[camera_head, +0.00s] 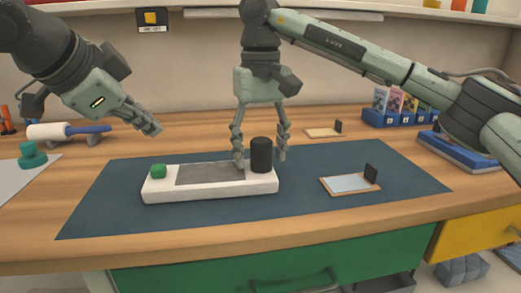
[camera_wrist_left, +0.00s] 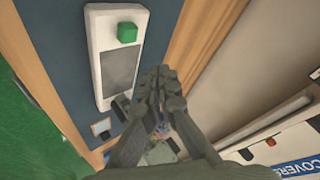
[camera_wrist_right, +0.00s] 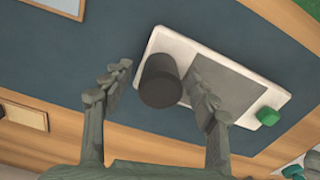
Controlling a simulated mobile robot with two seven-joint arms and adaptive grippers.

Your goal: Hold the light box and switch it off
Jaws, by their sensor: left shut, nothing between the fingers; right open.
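The light box (camera_head: 210,193) is a white slab on the dark blue mat. It has a grey panel (camera_head: 209,174), a green button (camera_head: 158,171) at its left end and a black cylinder (camera_head: 261,155) standing at its right end. My right gripper (camera_head: 260,158) points down, open, with its fingers on either side of the cylinder in the head view. In the right wrist view the cylinder (camera_wrist_right: 160,80) stands between and beyond the fingertips; contact is not visible. My left gripper (camera_head: 155,129) is shut and empty, above and behind the button. The left wrist view shows the green button (camera_wrist_left: 127,32) apart from its fingers.
A small framed plate (camera_head: 348,184) with a black tab lies right of the light box, and another (camera_head: 322,132) lies behind. A blue card rack (camera_head: 392,117) stands at the back right. A white roller (camera_head: 48,131) and green stamp (camera_head: 32,155) lie at the left. The front mat is clear.

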